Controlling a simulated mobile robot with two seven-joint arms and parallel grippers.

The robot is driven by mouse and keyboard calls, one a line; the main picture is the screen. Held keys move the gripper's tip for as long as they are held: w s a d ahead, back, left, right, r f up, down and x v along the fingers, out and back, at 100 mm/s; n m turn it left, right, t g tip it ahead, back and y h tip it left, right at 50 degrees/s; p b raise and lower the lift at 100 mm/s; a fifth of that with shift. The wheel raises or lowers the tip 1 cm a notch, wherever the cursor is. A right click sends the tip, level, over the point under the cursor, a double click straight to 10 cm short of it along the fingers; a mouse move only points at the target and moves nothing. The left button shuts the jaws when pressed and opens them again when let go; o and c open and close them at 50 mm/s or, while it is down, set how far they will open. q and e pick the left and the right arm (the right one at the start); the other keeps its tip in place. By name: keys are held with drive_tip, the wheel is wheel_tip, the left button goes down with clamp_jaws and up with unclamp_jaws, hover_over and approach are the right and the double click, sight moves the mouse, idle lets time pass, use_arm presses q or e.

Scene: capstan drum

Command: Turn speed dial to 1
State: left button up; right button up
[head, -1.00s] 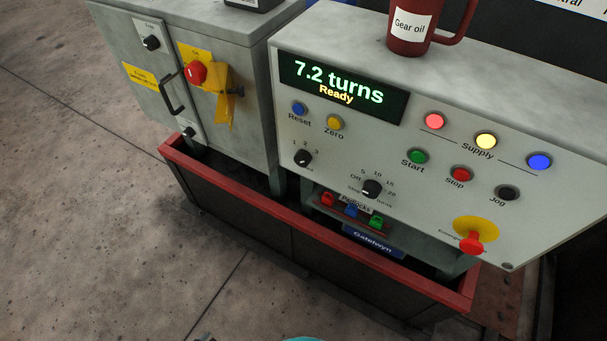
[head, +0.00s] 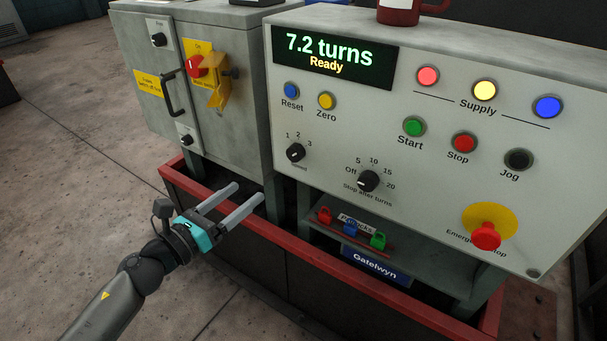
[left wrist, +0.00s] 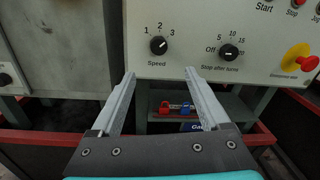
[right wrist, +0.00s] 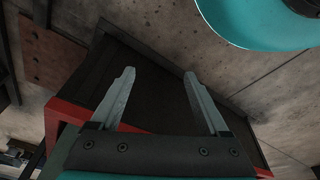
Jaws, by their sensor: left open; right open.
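The speed dial (head: 295,153) is a small black knob on the lower left of the grey control panel, with 1, 2 and 3 printed around it. It also shows in the left wrist view (left wrist: 158,45), where its white mark appears to point up and right, towards 3. My left gripper (head: 248,192) is open and empty, below and left of the dial and apart from it. In the left wrist view the dial lies just beyond and between its fingertips. My right gripper (right wrist: 159,73) is open and empty, above a dark, red-edged base; the head view does not show it.
The stop-after-turns dial (head: 368,181) sits to the right, at Off. A red emergency stop (head: 486,236) juts out at lower right. A red rail (head: 290,248) runs in front. A cabinet with a red switch (head: 196,66) stands left.

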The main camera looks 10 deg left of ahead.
sight(292, 156)
use_arm(q)
drive_tip(key=x, duration=1.3)
drive_tip(key=shift+w+a+b, duration=0.1)
drive_tip(key=shift+w+b, duration=0.15)
drive_tip(key=shift+b, duration=0.15)
drive_tip(key=shift+x, duration=0.85)
use_arm(e)
drive_tip(key=shift+w+a+r, duration=0.1)
drive_tip(key=shift+w+r, duration=0.15)
drive_tip(key=shift+r, duration=0.25)
drive_tip(key=shift+w+a+r, duration=0.1)
drive_tip(key=shift+w+r, duration=0.15)
drive_tip(key=shift+r, duration=0.25)
use_arm(q)
clamp_jaws()
use_arm(e)
drive_tip(key=shift+w, duration=0.2)
